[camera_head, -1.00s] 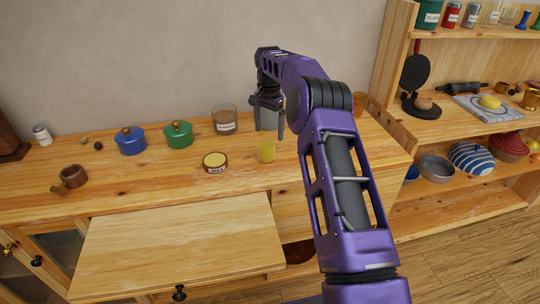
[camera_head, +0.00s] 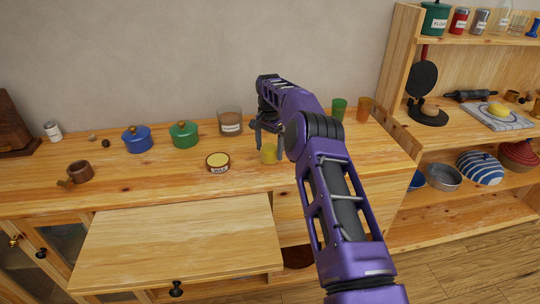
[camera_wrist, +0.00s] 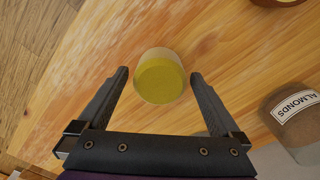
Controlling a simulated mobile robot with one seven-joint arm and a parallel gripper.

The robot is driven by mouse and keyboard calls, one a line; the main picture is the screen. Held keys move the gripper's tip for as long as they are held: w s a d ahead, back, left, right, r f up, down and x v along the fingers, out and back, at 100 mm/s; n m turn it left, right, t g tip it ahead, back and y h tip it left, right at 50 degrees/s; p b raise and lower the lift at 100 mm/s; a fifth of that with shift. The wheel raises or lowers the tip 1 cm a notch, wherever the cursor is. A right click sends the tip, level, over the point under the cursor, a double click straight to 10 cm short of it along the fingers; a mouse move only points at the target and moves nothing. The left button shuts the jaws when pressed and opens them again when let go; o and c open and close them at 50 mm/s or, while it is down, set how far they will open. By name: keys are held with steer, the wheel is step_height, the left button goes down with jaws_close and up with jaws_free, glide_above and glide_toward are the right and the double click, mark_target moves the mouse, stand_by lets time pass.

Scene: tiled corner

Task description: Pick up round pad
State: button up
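No flat pad that I can identify for certain shows in these views. A short yellow round cup-like piece (camera_head: 268,153) stands on the wooden counter below my gripper (camera_head: 267,141). In the wrist view this yellow piece (camera_wrist: 160,77) shows a round yellow face and paler sides. It lies between the spread fingertips of my gripper (camera_wrist: 159,73), with a gap on each side. My gripper is open and holds nothing. My arm hides part of the counter to the right.
A round labelled tin (camera_head: 218,162) stands just left of the yellow piece. An almonds jar (camera_head: 230,122), a green pot (camera_head: 184,135) and a blue pot (camera_head: 138,139) stand behind and left. Green (camera_head: 338,110) and orange (camera_head: 366,109) cups stand right. An open drawer (camera_head: 180,245) juts forward.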

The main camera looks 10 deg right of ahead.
mark_target(269, 147)
steer(key=c, duration=1.2)
steer(key=shift+c, duration=0.2)
step_height(269, 147, up, 10)
steer(key=shift+p, duration=0.5)
steer(key=o, duration=0.6)
steer(key=c, duration=0.5)
